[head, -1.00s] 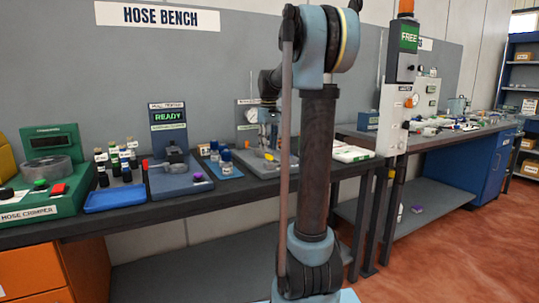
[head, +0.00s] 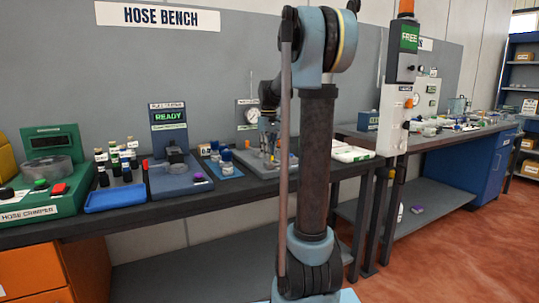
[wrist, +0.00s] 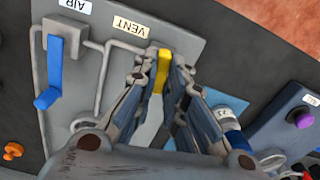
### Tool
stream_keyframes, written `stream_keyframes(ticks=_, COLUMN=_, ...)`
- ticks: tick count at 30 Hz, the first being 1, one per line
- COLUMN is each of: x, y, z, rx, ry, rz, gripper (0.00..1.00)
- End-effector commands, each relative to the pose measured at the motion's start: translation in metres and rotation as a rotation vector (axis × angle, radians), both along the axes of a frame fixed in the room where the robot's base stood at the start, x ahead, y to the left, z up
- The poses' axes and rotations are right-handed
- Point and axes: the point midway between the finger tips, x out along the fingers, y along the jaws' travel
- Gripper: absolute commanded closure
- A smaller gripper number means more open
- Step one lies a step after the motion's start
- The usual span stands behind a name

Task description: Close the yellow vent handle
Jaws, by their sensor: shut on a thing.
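The yellow vent handle (wrist: 161,68) is a narrow lever beside the white VENT label (wrist: 131,27) on a grey panel (wrist: 190,48) in the wrist view. My gripper (wrist: 161,82) has its two fingers on either side of the handle and is shut on it. The fingers hide part of the handle's length. In the head view my gripper (head: 270,152) is down at the test station on the hose bench, partly behind my own arm, and the handle is hard to make out there.
A blue lever (wrist: 54,70) stands beside the AIR label (wrist: 75,6), left of my gripper. A blue-capped bottle (wrist: 232,130) and a unit with a purple button (wrist: 299,118) are to the right. A round gauge (head: 252,116) stands behind the station.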

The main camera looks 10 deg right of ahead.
Motion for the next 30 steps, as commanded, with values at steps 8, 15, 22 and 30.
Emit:
stream_keyframes(ticks=8, x=0.0010, y=-0.0013, z=0.0004, rx=-0.002, ry=-0.002, rz=-0.117, gripper=1.00)
stream_keyframes(ticks=15, x=0.0011, y=-0.0017, z=0.0006, rx=-0.002, ry=-0.002, rz=-0.157, gripper=1.00)
stream_keyframes(ticks=22, x=0.0012, y=-0.0020, z=0.0007, rx=-0.002, ry=-0.002, rz=-0.157, gripper=0.72)
stream_keyframes(ticks=30, x=0.0007, y=-0.0016, z=0.0004, rx=-0.001, ry=-0.001, rz=-0.156, gripper=0.68)
